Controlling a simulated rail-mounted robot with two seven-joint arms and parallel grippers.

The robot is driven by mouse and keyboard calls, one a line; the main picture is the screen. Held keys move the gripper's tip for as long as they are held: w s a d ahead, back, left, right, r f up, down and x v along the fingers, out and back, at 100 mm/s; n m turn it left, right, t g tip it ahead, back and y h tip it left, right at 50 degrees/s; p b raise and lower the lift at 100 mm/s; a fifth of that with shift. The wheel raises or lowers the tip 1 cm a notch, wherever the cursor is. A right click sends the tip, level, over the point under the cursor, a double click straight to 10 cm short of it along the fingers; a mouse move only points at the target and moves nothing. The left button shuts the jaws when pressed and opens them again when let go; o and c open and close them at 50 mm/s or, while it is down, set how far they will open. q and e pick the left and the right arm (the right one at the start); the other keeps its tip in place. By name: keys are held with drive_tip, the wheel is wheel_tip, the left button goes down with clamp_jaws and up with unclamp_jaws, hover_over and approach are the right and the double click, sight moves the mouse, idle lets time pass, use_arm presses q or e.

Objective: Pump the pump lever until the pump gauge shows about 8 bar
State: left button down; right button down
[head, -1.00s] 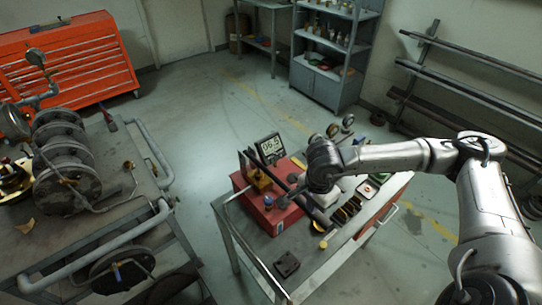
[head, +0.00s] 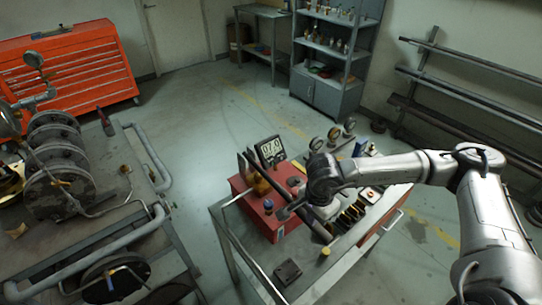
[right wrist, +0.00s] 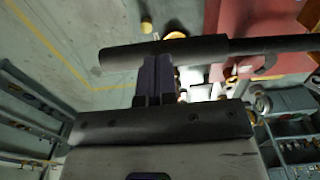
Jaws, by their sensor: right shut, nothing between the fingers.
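The red pump unit (head: 262,217) sits on the cart, with a digital pump gauge (head: 270,148) behind it that appears to read about 07.0. The dark pump lever (head: 314,224) slopes across the pump's front right side toward the cart's front. My right gripper (head: 290,211) is at the lever, its fingertips partly hidden by the wrist in the head view. In the right wrist view, the shut fingers (right wrist: 160,78) meet the lever bar (right wrist: 130,54), which runs crosswise at their tips; they are not wrapped around it. My left gripper is not in view.
Several round dial gauges (head: 333,134) stand behind the wrist on the cart (head: 235,245). A small dark block (head: 287,272) lies at the cart's front. A red tool cabinet (head: 70,65) is at the back left.

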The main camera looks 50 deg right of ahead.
wheel_tip(320, 180, up, 10)
drive_tip(key=p, duration=0.5)
drive_tip(key=shift+p, duration=0.3)
idle(0.3)
idle(0.7)
drive_tip(key=shift+f, duration=0.15)
